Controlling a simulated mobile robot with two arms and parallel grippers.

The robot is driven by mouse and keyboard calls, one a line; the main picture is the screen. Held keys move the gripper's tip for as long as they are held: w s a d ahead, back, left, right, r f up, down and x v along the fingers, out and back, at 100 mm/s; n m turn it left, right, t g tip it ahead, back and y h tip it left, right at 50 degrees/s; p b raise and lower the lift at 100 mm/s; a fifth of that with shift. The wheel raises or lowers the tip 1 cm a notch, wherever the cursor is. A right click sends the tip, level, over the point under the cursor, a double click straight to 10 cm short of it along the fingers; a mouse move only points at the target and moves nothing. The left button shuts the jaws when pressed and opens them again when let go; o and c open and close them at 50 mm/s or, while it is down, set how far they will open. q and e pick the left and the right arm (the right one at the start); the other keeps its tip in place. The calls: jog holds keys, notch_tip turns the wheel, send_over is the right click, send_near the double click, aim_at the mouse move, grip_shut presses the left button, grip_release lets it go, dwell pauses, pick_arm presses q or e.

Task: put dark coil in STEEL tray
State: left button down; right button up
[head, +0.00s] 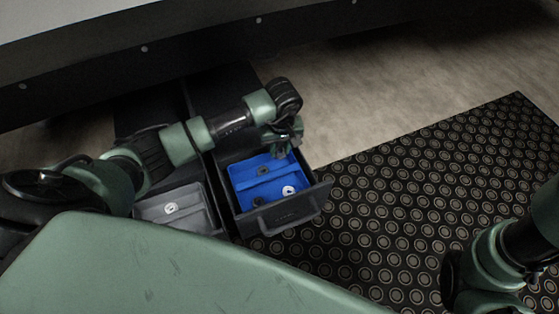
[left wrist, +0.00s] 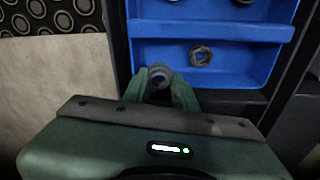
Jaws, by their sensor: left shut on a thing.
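My left gripper (head: 283,148) is over the back edge of the blue tray (head: 239,171). In the left wrist view its green fingers (left wrist: 160,90) are shut on a grey, ring-shaped coil (left wrist: 160,74), seen partly between the fingertips; its exact shade is hard to judge. Dark coils lie in the blue tray, one toward the back (head: 262,171) and one toward the front (head: 258,201). A pale coil (head: 288,190) is also in it. A grey tray (head: 190,218), steel-like, stands to the left with a pale coil (head: 170,208) in it. My right arm shows at the lower right, its fingertips out of view.
The blue tray sits in an open black drawer with a front handle (head: 290,215). The drawer's walls rise around it. A black ringed mat (head: 400,210) covers the floor at right. A dark booth edge (head: 150,70) runs across the back. A green surface (head: 170,270) fills the lower left.

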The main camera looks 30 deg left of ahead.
aim_at(280, 157)
pick_arm(q)
notch_tip(280, 157, down, 4)
jog(key=b, duration=0.2)
jog(key=shift+f+b, duration=0.25)
jog(key=shift+b, duration=0.15)
jog(key=shift+r, duration=0.15)
jog(key=c, duration=1.4)
grip_release()
jog(key=shift+f, duration=0.2)
